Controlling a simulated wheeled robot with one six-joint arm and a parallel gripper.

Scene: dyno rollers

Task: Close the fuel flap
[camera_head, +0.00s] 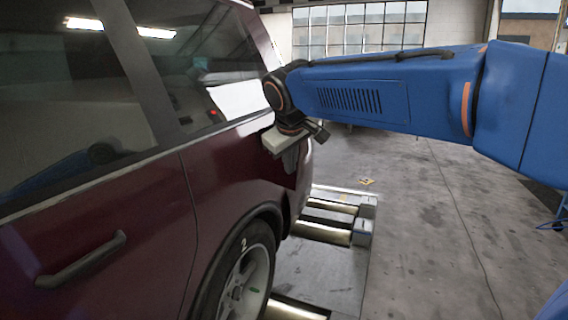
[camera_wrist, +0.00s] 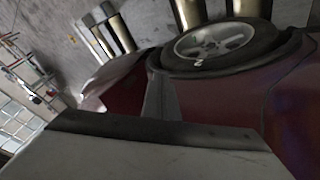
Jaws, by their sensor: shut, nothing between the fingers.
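The dark red car (camera_head: 150,210) fills the left of the head view, and its side (camera_wrist: 215,105) also shows in the wrist view. My gripper (camera_head: 291,160) is at the car's rear side panel, above and behind the rear wheel. It is shut and empty. In the wrist view its pale body fills the bottom, with a grey narrow part (camera_wrist: 158,96) reaching toward the red panel. I cannot tell whether it touches the panel. The fuel flap cannot be made out in either view; my gripper covers part of the panel.
The rear wheel (camera_head: 246,283) stands by metal rollers (camera_head: 322,233) set in a floor frame. The wheel (camera_wrist: 215,42) is at the top of the wrist view. Open concrete floor (camera_head: 425,220) lies right of the car. Windows (camera_head: 360,27) are at the back.

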